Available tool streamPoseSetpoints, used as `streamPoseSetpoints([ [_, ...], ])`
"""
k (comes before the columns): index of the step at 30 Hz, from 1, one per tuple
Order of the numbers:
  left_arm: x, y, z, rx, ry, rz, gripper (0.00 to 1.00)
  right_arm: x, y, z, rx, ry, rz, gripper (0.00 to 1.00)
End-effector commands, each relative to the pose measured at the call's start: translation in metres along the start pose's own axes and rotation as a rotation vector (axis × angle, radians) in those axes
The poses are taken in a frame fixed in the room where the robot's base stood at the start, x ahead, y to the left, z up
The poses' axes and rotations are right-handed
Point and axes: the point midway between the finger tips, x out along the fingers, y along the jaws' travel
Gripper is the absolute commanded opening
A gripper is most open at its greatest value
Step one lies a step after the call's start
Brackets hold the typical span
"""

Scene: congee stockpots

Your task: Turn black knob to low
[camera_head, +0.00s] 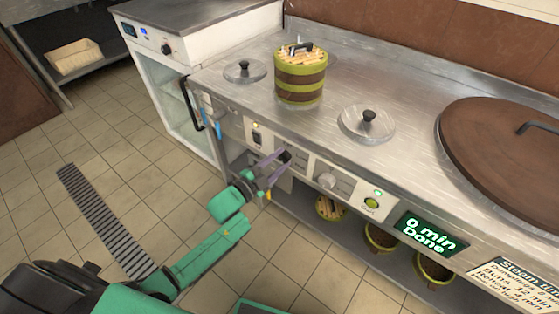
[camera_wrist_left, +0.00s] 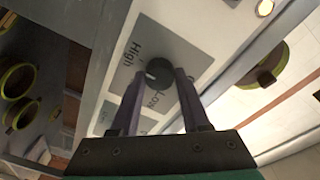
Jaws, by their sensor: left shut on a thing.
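The black knob (camera_head: 284,156) sits on the front panel of the steel counter, left of a light grey knob (camera_head: 326,181). In the left wrist view the black knob (camera_wrist_left: 158,75) is round, with a white mark on its face at the lower left. The words "High" and "Low" are printed beside it on a grey plate. My left gripper (camera_head: 276,160) is at the panel, its two purple fingers shut on the black knob; it also shows in the left wrist view (camera_wrist_left: 157,85). The fingers cover part of the knob's sides. My right gripper is not in view.
A banded steamer (camera_head: 301,78) stands on the counter (camera_head: 390,85). A dark handle (camera_head: 188,103) sticks out at the counter's left end. Several baskets sit on the shelf below.

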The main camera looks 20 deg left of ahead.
Motion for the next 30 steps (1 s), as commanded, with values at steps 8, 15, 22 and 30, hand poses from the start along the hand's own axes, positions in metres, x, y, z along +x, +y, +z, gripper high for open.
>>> streamPoseSetpoints([
  [8,0.0,0.0,0.0,-0.122,0.007,-0.009,0.0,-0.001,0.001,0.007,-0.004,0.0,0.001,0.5],
  [15,0.0,0.0,0.0,-0.319,0.018,-0.026,0.0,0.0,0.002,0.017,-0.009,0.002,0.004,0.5],
  [22,0.0,0.001,0.0,-0.538,0.03,-0.045,0.0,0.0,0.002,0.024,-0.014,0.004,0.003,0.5],
  [30,0.0,0.002,0.0,-0.793,0.044,-0.066,0.0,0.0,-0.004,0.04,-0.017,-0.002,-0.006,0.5],
])
